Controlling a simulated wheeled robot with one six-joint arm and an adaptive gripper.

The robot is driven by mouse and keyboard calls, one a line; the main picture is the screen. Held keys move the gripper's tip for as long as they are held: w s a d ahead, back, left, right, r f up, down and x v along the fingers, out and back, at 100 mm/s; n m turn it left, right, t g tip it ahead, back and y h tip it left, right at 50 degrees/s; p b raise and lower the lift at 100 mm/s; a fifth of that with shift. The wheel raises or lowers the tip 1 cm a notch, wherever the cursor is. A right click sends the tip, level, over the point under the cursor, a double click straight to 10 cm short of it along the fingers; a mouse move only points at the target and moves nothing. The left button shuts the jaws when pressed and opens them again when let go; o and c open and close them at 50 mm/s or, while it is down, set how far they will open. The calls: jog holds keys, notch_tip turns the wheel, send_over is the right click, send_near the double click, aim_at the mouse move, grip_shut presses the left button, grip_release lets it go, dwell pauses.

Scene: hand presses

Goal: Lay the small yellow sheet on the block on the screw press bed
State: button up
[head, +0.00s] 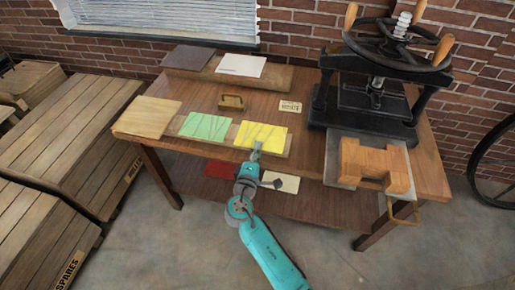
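The yellow sheet (267,134) lies on a low wooden strip near the table's front edge, beside a green sheet (206,127). My gripper (257,149) is at the yellow sheet's front edge, overlapping it in the picture. Its fingers are too small to tell whether they are open or shut, or touch the sheet. The black screw press (372,97) stands at the table's right, under a handwheel with wooden handles. Its grey bed (334,165) extends to the front. An orange-brown wooden block (372,160) with a notched front sits on the bed, its top bare.
A pale board (147,117) lies at the table's left. A brass-coloured handled piece (231,102) and a small label card (290,106) lie mid-table. A white sheet (241,66) and a dark sheet (188,58) lie at the back. Wooden crates (75,140) stand left. A handle (402,213) projects at the bed's front.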

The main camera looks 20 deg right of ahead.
jog(key=shift+w, duration=0.1)
jog(key=shift+c, duration=0.4)
grip_shut()
jog(key=shift+r, duration=1.55)
jog(key=r+v, duration=0.3)
jog(key=v, duration=1.9)
